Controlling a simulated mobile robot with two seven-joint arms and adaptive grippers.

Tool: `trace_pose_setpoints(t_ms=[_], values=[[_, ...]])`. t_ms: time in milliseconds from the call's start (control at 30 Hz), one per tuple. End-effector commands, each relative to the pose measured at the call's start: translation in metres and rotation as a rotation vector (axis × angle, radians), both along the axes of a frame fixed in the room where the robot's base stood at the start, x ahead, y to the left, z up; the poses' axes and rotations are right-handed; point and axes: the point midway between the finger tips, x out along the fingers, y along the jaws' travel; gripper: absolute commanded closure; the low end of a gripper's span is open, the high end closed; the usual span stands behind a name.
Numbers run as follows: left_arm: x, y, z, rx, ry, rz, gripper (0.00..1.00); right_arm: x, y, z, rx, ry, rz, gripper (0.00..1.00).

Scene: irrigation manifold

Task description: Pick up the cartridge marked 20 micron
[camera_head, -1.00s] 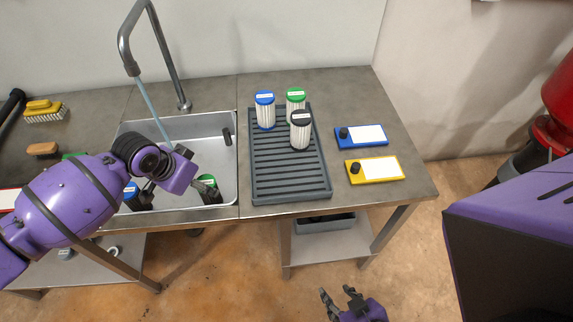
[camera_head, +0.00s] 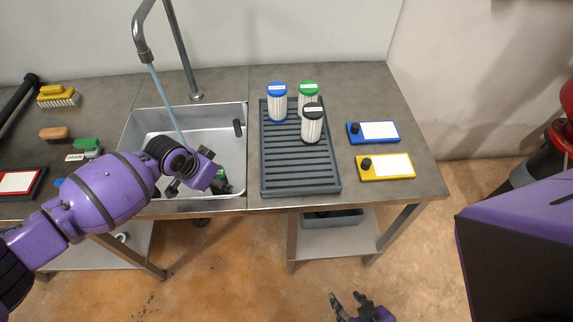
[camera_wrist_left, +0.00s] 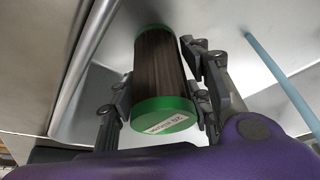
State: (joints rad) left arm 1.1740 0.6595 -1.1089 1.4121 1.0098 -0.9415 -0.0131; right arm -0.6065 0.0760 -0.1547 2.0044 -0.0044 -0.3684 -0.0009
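The cartridge marked 20 micron has green end caps and a dark brown pleated body; it is in the sink and shows large in the left wrist view (camera_wrist_left: 160,75). Its white label on the near cap reads 20 micron. In the head view only part of its green cap (camera_head: 221,174) shows beside my left gripper (camera_head: 198,186). The left gripper's fingers are apart, on either side of the cartridge, with what look like narrow gaps; contact is unclear. My right gripper (camera_head: 347,303) is open and empty, low in front of the bench.
The steel sink (camera_head: 240,150) has water running from the tap (camera_head: 141,45). A grey ribbed tray (camera_head: 300,182) holds pale cartridges with blue (camera_head: 277,103), green (camera_head: 308,92) and black (camera_head: 312,126) caps. Blue (camera_head: 378,131) and yellow (camera_head: 388,166) tags lie right. Brushes (camera_head: 58,97) lie left.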

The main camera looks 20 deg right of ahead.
Motion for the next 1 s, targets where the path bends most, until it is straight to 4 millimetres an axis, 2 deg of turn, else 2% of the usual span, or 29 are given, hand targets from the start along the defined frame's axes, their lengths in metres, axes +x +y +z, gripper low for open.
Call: trace_pose_setpoints(t_ms=[33,167,367,467,800,1000], values=[[0.000,0.000,0.000,0.000,0.000,0.000,0.69,0.003,0.000,0.000,0.001,-0.004,0.001,0.60],[0.000,0.000,0.000,-0.001,0.001,0.000,0.85,0.002,0.000,0.000,0.001,-0.004,0.001,0.60],[0.000,0.000,0.000,0.000,0.000,0.000,0.85,0.002,0.000,0.000,0.001,-0.003,0.001,0.60],[0.001,0.000,0.007,-0.002,-0.001,0.000,0.85,0.003,0.000,0.001,0.001,-0.004,0.001,0.60],[0.001,-0.001,0.072,-0.002,-0.004,-0.001,0.85,0.007,0.000,0.008,0.002,-0.015,-0.001,0.60],[-0.001,0.000,0.098,0.013,-0.014,-0.002,0.85,0.009,0.001,0.011,0.003,-0.019,-0.001,0.60]])
